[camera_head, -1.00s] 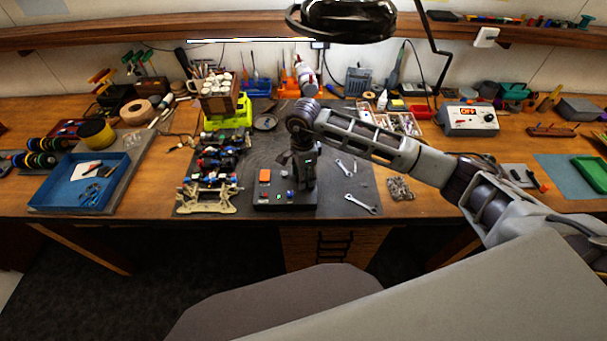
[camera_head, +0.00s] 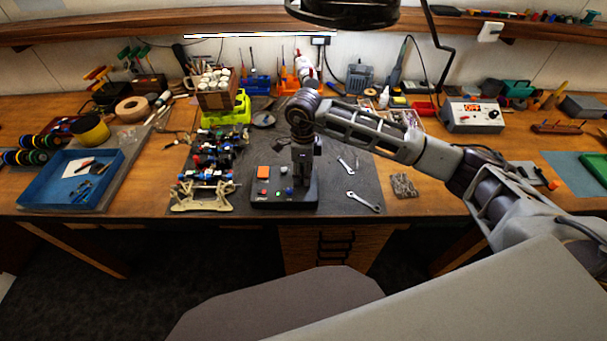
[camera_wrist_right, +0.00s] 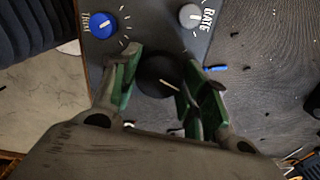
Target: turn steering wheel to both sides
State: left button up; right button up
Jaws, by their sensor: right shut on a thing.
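A black control box (camera_head: 270,198) lies near the front edge of the bench, with an orange square and small coloured knobs on top. In the right wrist view its panel (camera_wrist_right: 140,22) shows a blue knob (camera_wrist_right: 101,25) marked TRIM and a grey knob (camera_wrist_right: 190,16) marked RATE. My right gripper (camera_head: 303,188) reaches down onto the right end of the box. In the wrist view its green-padded fingers (camera_wrist_right: 163,72) are either side of a round black steering knob (camera_wrist_right: 157,74) and shut on it. The knob's lower part is hidden. My left gripper is not in view.
A racecar chassis (camera_head: 205,185) stands just left of the box on the dark mat (camera_head: 265,155). Two wrenches (camera_head: 364,201) lie to the right. A blue tray (camera_head: 40,190) is at the left, and a power supply (camera_head: 471,115) stands at back right. A lamp hangs above.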

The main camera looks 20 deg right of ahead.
jog(key=m+b, duration=0.2)
jog(key=m, duration=0.1)
jog(key=shift+m, duration=0.4)
jog(key=shift+m+b, duration=0.3)
jog(key=shift+m, duration=0.1)
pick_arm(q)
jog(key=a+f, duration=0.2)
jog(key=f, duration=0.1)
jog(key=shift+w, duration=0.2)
pick_arm(e)
jog(key=o, duration=0.9)
jog(key=shift+o, duration=0.5)
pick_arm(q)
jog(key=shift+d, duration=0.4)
pick_arm(e)
notch_tip(320, 180, up, 12)
